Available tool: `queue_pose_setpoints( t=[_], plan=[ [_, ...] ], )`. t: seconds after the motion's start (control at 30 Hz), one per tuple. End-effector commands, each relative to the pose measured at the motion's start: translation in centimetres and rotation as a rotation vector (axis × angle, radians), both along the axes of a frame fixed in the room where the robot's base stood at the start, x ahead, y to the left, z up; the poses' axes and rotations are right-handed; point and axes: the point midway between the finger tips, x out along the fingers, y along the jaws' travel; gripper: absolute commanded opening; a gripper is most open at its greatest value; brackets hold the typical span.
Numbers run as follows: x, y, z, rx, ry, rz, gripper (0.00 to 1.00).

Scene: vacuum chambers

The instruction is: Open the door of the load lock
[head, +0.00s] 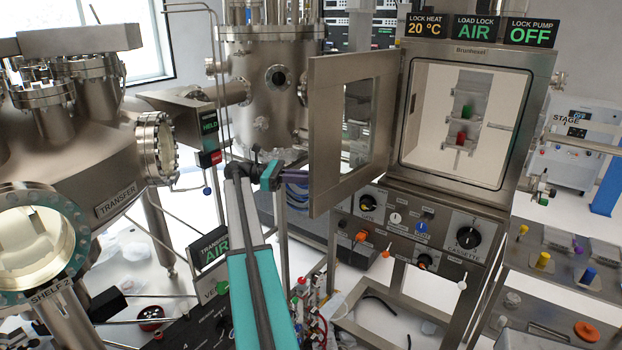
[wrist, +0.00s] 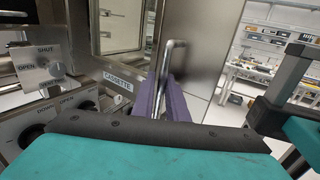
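The load lock (head: 468,110) is a steel box at the right in the head view. Its door (head: 322,135), a steel frame with a window, stands wide open, swung out to the left. The chamber's pale interior shows. In the wrist view the bent metal door handle (wrist: 176,50) runs between the purple fingers of my gripper (wrist: 165,98). The fingers are close together on both sides of the handle bar.
A control panel with a cassette knob (head: 463,236) sits below the chamber. The transfer chamber (head: 95,150) fills the left. A side bench (head: 560,270) stands at the right.

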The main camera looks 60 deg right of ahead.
Motion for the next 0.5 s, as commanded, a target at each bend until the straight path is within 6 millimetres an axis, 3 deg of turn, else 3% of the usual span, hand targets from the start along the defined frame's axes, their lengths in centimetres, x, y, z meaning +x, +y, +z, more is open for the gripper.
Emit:
queue_pose_setpoints(
  t=[0.1, 0.5],
  plan=[
    [0.02, -0.04, 0.08, -0.001, 0.0, 0.0, 0.28],
    [0.14, 0.14, 0.2, -0.001, -0.001, -0.001, 0.28]
  ],
)
